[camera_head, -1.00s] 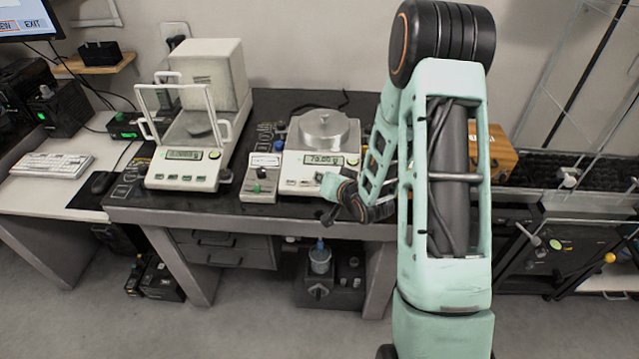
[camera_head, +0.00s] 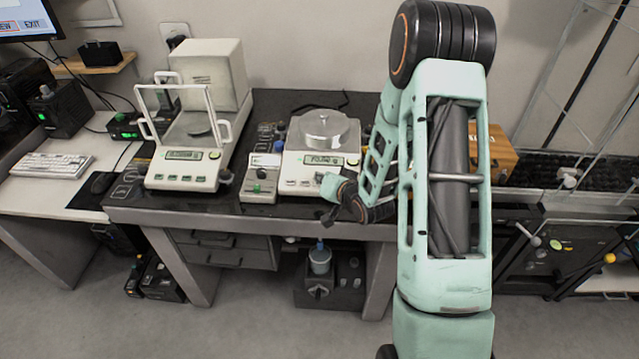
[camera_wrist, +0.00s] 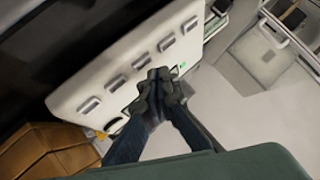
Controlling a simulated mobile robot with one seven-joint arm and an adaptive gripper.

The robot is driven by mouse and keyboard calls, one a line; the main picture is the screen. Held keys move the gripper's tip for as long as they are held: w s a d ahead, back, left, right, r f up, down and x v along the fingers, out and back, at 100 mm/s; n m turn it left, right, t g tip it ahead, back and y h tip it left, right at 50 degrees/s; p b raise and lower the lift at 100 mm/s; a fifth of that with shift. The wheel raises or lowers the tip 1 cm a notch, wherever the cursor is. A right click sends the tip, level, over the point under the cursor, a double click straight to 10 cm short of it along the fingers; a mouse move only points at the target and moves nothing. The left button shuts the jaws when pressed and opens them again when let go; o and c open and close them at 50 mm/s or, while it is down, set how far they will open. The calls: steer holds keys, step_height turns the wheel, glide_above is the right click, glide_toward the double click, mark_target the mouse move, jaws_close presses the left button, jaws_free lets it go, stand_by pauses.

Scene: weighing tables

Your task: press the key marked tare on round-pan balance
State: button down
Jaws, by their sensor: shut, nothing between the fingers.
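The round-pan balance (camera_head: 300,165) stands on the dark bench, left of my arm. My gripper (camera_head: 331,198) is shut at the balance's front right corner. In the wrist view the white balance body (camera_wrist: 75,97) shows with a row of several grey keys (camera_wrist: 141,60). The shut fingertips (camera_wrist: 160,78) are over or against the panel; touching cannot be told. No key label can be read, and the fingers hide part of the panel.
A small control box (camera_head: 260,185) stands close left of the balance. Farther left is a balance with a draft shield (camera_head: 185,165). A wooden box (camera_head: 497,155) stands right, behind my arm; it also shows in the wrist view (camera_wrist: 45,150). The bench's front edge lies below my gripper.

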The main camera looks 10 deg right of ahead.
steer(key=shift+w+f+b, duration=0.1)
steer(key=shift+f+b, duration=0.3)
steer(key=shift+b, duration=0.05)
steer(key=shift+w+f+b, duration=0.1)
steer(key=shift+f+b, duration=0.25)
steer(key=shift+b, duration=0.1)
stand_by(0.5)
steer(key=shift+r, duration=0.1)
steer(key=shift+s+r+p, duration=0.25)
steer(key=shift+r+p, duration=0.15)
steer(key=shift+r, duration=0.3)
steer(key=r+p, duration=0.1)
steer(key=r, duration=0.1)
steer(key=s+r+p, duration=0.1)
steer(key=r, duration=0.1)
steer(key=shift+s+a+r+p, duration=0.2)
steer(key=shift+r+p, duration=0.2)
stand_by(0.8)
